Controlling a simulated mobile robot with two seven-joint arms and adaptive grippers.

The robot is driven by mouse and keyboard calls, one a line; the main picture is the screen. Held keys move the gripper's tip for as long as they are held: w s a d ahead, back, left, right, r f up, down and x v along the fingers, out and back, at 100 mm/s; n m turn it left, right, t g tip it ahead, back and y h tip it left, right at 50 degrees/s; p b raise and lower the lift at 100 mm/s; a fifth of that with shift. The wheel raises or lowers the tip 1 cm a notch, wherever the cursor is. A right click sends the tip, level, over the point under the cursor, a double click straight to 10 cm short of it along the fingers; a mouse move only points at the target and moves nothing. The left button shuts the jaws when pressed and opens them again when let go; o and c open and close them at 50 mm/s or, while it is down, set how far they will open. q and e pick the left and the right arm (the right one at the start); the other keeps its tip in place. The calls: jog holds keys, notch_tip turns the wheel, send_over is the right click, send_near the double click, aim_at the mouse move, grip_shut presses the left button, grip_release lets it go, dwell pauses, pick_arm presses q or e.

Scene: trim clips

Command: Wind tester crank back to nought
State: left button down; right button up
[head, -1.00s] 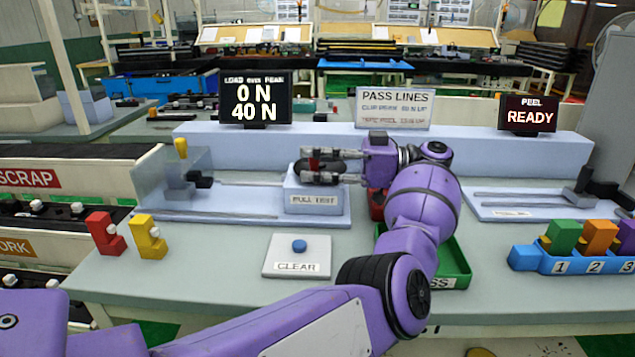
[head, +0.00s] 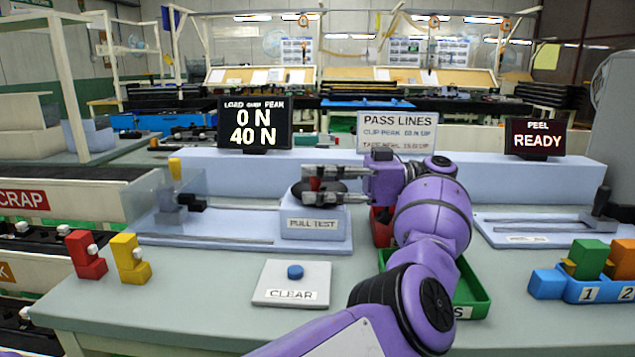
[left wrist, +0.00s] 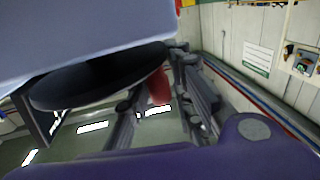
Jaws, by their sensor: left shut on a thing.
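The pull tester (head: 313,222) is a pale block labelled PULL TEST on a rail at the middle of the bench. On its top is the crank, a dark disc (head: 297,190) with a red handle. My left gripper (head: 318,184) reaches in from the right and is shut on the red handle. The left wrist view shows the disc (left wrist: 95,82) from close by and the red handle (left wrist: 158,88) between the fingers. The load display (head: 254,123) reads 0 N over 40 N. My right gripper is out of view.
A CLEAR pad with a blue button (head: 295,271) lies in front of the tester. Red (head: 86,256) and yellow (head: 130,258) clips stand at the left. A green tray (head: 472,290) is partly behind my arm. The PEEL display (head: 537,140) reads READY.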

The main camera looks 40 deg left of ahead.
pick_arm(q)
jog(key=c, duration=1.8)
grip_release()
jog(key=shift+a+r, duration=0.2)
jog(key=shift+r, duration=0.1)
jog(key=shift+o, duration=0.9)
jog(key=shift+f, duration=0.2)
notch_tip(320, 180, up, 10)
jog(key=shift+r, duration=0.1)
